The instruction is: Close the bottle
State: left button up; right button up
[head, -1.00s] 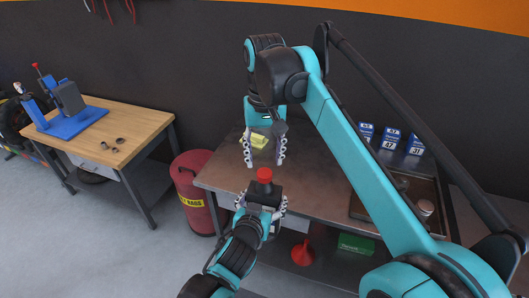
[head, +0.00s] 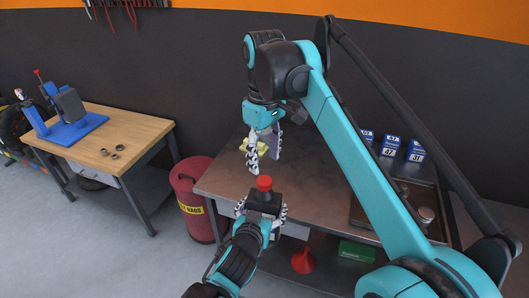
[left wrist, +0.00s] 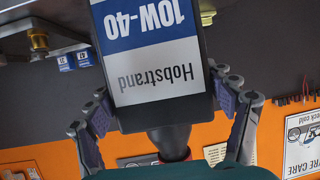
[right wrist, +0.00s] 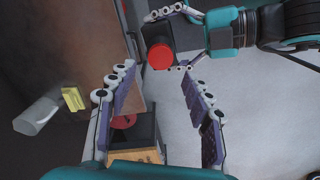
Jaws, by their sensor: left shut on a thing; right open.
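A dark oil bottle (left wrist: 160,85) with a white and blue label hangs upside down in the left wrist view. My left gripper (head: 262,213) is shut around its sides. In the head view the bottle's dark top (head: 264,199) carries a red cap (head: 264,183). The cap also shows as a red disc in the right wrist view (right wrist: 160,56). I cannot tell whether it is screwed tight. My right gripper (head: 264,165) is open and empty, just above the cap and apart from it. In its own view the cap lies beyond its fingertips (right wrist: 160,85).
A brown workbench (head: 310,200) lies behind the grippers, with a yellow item (head: 252,148), a tray (head: 440,218) and blue-and-white boxes (head: 391,145). A red drum (head: 193,205) stands left of it. A wooden table (head: 140,120) is farther left.

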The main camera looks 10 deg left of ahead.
aim_at(265, 180)
notch_tip(265, 180, down, 7)
jog(key=shift+f, duration=0.1)
dwell(0.3)
grip_shut()
jog(key=shift+o, duration=0.7)
grip_release()
